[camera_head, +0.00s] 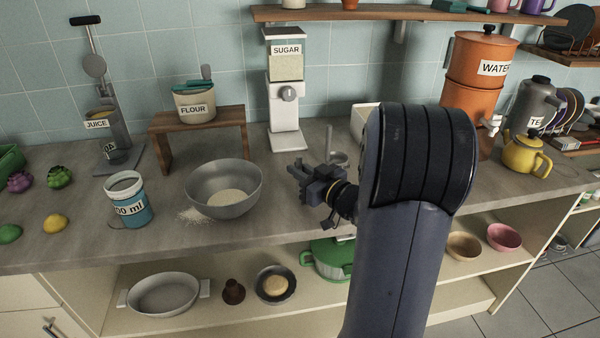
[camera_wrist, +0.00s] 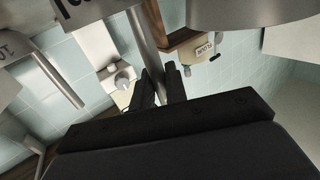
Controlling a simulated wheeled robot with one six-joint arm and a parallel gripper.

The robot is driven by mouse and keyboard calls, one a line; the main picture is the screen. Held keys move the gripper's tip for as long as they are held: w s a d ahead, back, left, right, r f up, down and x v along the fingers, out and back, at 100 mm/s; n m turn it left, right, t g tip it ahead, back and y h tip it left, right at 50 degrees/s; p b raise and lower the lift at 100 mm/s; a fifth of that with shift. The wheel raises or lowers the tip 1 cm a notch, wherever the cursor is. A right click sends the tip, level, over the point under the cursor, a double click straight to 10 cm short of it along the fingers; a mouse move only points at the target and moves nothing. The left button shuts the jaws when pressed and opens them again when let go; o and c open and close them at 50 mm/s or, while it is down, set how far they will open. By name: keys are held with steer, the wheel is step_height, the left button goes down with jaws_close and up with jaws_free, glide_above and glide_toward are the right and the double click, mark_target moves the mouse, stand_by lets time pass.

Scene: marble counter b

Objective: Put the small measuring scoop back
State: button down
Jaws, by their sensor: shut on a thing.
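My gripper (camera_head: 301,180) is a little above the counter, to the right of the grey mixing bowl (camera_head: 224,188). It is shut on the small measuring scoop; the scoop's slim metal handle (camera_wrist: 150,40) shows between the fingers (camera_wrist: 160,88) in the wrist view. The scoop's cup cannot be told for sure there. In the head view, a small metal cup (camera_head: 338,158) with an upright rod shows just behind my gripper; I cannot tell whether it belongs to the held scoop. The bowl has flour in it, and some is spilled beside it.
A sugar dispenser (camera_head: 287,95) stands behind my gripper. The flour pot (camera_head: 195,106) sits on a wooden stand (camera_head: 161,148). An orange water dispenser (camera_head: 478,70) and yellow teapot (camera_head: 522,155) stand right of my arm.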

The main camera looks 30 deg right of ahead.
steer(key=shift+f, duration=0.2)
steer(key=c, duration=1.4)
jaws_free()
steer(key=shift+c, duration=0.2)
steer(key=shift+r, duration=0.1)
steer(key=shift+s+r, duration=0.1)
steer(key=shift+r, duration=0.05)
steer(key=v, duration=1.2)
